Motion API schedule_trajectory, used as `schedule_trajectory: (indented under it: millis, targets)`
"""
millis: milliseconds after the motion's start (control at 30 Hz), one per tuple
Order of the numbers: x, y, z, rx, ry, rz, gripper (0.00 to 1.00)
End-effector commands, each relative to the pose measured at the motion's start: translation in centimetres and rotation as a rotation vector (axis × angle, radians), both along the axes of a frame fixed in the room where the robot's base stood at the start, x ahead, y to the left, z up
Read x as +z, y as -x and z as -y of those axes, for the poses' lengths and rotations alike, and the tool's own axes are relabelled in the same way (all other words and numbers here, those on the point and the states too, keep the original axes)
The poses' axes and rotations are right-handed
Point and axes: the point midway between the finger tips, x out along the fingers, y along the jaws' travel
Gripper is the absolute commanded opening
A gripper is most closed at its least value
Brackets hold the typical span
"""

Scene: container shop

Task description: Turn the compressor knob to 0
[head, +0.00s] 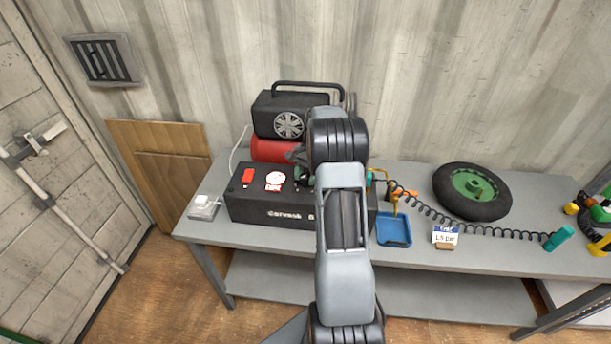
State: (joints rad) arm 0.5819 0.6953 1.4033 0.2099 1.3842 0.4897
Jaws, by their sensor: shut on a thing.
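The compressor has a black upper housing (291,114) with a handle and a silver fan wheel, and a red tank (270,150). In front of it is a black control box (262,207) with a red switch (248,176) and a round red-and-white dial or label (275,178). My arm reaches over the right part of the box and hides much of it. My gripper (300,165) shows only as a dark piece at the arm's left edge, above the box top. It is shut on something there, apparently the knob. The knob and its setting are hidden.
The grey bench (480,258) carries a white socket (203,207) at left, a blue tray (394,229), a small price card (445,236), a green-hubbed wheel (472,191) and a coiled hose (490,229) ending in a teal fitting. The corrugated wall stands close behind.

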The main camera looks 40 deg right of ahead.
Motion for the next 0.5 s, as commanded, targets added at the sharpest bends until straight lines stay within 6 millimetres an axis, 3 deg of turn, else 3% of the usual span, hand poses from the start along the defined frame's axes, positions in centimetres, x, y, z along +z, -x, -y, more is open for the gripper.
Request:
schedule_trajectory:
  millis: [367,400,500]
  targets:
    - [0.07,-0.07,0.01,0.008,0.002,0.003,0.21]
    - [0.07,-0.07,0.0,0.007,0.002,0.003,0.45]
    - [0.06,-0.07,0.0,0.007,0.001,0.002,0.55]
